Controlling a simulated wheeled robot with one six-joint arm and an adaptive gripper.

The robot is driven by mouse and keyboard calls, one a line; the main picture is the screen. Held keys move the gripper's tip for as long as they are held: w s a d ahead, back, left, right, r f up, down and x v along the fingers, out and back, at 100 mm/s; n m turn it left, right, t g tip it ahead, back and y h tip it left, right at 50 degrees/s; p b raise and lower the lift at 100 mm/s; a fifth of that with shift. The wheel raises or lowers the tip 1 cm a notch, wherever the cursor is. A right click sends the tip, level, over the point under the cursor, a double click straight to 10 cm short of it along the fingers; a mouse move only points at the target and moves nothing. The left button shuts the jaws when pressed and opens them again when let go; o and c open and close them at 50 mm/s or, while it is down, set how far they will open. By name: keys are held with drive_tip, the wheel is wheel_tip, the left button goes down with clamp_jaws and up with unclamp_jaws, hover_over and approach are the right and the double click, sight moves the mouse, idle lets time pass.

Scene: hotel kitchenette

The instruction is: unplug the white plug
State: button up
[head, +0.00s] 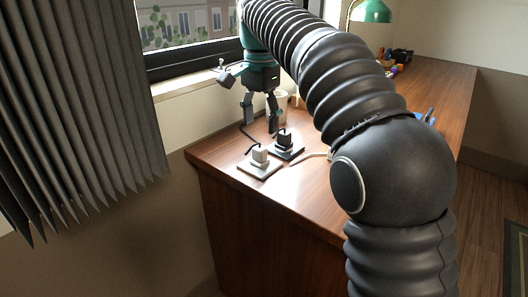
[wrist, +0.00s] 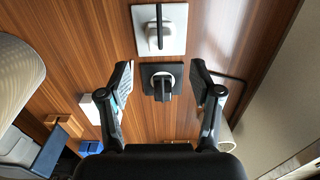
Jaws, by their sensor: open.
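The white plug (head: 260,154) stands upright in a pale square socket plate (head: 254,170) near the front left corner of the wooden desk. In the wrist view the white plug (wrist: 153,38), with a dark cord, sits in its plate (wrist: 176,43) at top centre. A black plug (head: 285,138) stands just behind it in a dark plate; it also shows in the wrist view (wrist: 163,90). My gripper (head: 261,118) is open, empty and above the desk, fingers pointing down. In the wrist view its fingertips (wrist: 162,70) lie either side of the black plug's plate, with the white plug beyond them.
A cream cup-like object (head: 281,99) stands behind my gripper. A green lamp (head: 371,11) and small items (head: 398,56) are farther back. A window sill (head: 190,97) and grey curtain (head: 75,100) are left. The desk front is clear; a pale cable (head: 308,157) lies near the plugs.

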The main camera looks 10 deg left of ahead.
sight(259, 148)
drive_tip(key=shift+s+a, duration=0.1)
drive_tip(key=shift+f, duration=0.55)
wheel_tip(259, 148, down, 5)
drive_tip(key=b, duration=0.3)
drive_tip(key=shift+r, duration=0.2)
drive_tip(key=shift+f+b, duration=0.9)
drive_tip(key=shift+f, duration=0.75)
drive_tip(key=shift+p, duration=0.75)
clamp_jaws()
drive_tip(key=shift+r, duration=0.15)
